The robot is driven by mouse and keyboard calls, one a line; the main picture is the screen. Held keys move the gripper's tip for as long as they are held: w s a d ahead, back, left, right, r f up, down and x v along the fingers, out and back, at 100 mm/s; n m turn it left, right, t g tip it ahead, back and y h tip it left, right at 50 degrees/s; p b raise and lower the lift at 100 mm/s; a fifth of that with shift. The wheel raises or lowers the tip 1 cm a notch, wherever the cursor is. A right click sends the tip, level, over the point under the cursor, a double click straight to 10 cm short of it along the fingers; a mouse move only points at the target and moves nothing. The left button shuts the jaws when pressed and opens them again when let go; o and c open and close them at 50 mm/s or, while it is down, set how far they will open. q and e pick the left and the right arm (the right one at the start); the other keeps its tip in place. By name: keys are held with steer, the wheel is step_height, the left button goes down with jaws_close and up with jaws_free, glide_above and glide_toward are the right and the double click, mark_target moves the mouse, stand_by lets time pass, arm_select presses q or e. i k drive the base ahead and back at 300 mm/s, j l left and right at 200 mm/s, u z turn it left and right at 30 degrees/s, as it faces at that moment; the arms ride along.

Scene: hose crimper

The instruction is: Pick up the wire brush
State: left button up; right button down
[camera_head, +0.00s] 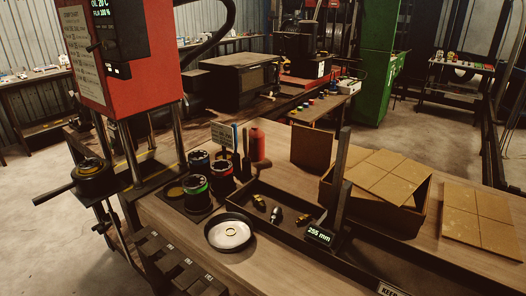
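I cannot pick out the wire brush for sure. A slim blue upright piece (235,138) and a dark upright handle (246,141) stand close together behind the round die sets, left of a red bottle (257,144). Either may belong to a brush, but they are too small to tell, and their lower parts are partly hidden. Neither of my grippers is in view.
Several die sets (196,194) stand beside a red press (125,60). A round metal dish (229,233) and a dark tray (262,190) with small fittings lie in front. A cardboard box (398,216) and the 255 mm stop (320,236) stand right.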

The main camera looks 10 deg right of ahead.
mark_target(233, 125)
steer(key=l, duration=0.15)
steer(key=i+j, duration=0.25)
steer(key=j, duration=0.15)
steer(key=i+j, duration=0.2)
steer(key=j, duration=0.2)
steer(key=i+j, duration=0.25)
steer(key=j, duration=0.15)
steer(key=i+j, duration=0.25)
steer(key=j, duration=0.15)
steer(key=i+j, duration=0.2)
steer(key=j, duration=0.2)
steer(key=i+j, duration=0.25)
steer(key=j, duration=0.15)
